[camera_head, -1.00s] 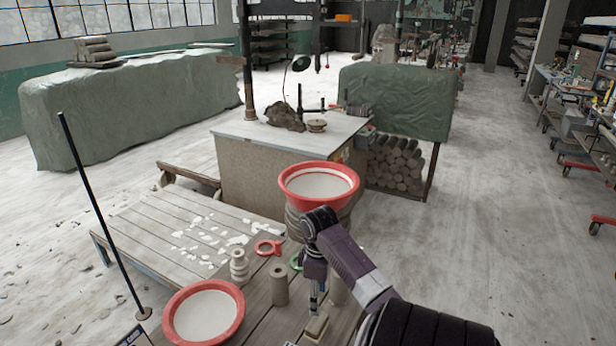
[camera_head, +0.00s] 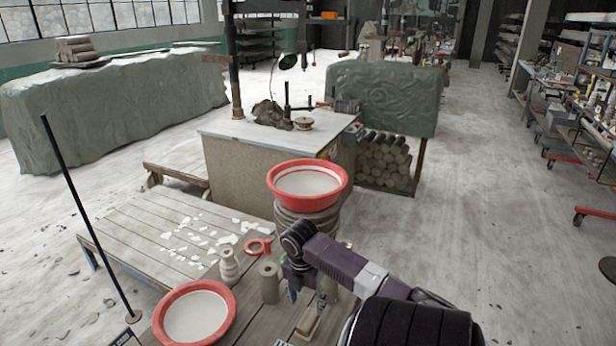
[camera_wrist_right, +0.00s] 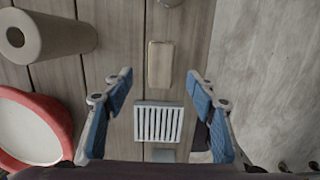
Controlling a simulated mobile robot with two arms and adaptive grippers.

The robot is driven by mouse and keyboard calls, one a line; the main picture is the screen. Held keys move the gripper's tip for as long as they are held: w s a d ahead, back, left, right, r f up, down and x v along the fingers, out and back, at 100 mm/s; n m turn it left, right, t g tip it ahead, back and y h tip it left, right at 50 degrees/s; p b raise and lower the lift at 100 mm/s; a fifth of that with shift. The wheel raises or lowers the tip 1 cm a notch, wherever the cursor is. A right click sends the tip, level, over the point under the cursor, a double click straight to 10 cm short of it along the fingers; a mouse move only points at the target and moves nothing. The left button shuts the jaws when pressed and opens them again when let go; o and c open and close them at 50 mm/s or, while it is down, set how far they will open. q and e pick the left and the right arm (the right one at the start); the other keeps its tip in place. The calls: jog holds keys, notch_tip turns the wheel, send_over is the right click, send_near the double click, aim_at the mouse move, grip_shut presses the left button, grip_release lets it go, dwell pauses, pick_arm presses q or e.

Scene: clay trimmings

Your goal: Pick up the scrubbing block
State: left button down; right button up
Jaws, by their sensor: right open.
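A tan rectangular block (camera_head: 308,321), which looks like the scrubbing block, lies flat on the plank table near its front right edge. In the right wrist view the block (camera_wrist_right: 160,65) lies lengthwise between and just beyond the fingertips. My right gripper (camera_head: 307,296) is open and empty above the table, close to the block. In the wrist view its blue-padded fingers (camera_wrist_right: 158,84) stand wide apart, one each side of the block's line, with no visible contact. My left gripper is not in view.
A grey ribbed piece (camera_wrist_right: 158,122) lies close below the block in the wrist view. A clay cylinder (camera_head: 269,283), a turned clay piece (camera_head: 229,267) and a red-rimmed bowl (camera_head: 229,309) stand to the left. Another red bowl (camera_head: 342,182) stands behind. Open floor is right of the table.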

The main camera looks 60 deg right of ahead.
aim_at(308, 319)
jog(key=f, duration=0.3)
jog(key=shift+d+f, duration=0.15)
jog(key=shift+d, duration=0.05)
jog(key=shift+s+f, duration=0.1)
jog(key=shift+f, duration=2.6)
jog(key=shift+f, duration=0.2)
jog(key=c, duration=1.3)
jog(key=shift+r, duration=0.1)
notch_tip(308, 319, up, 10)
jog(key=shift+r, duration=0.15)
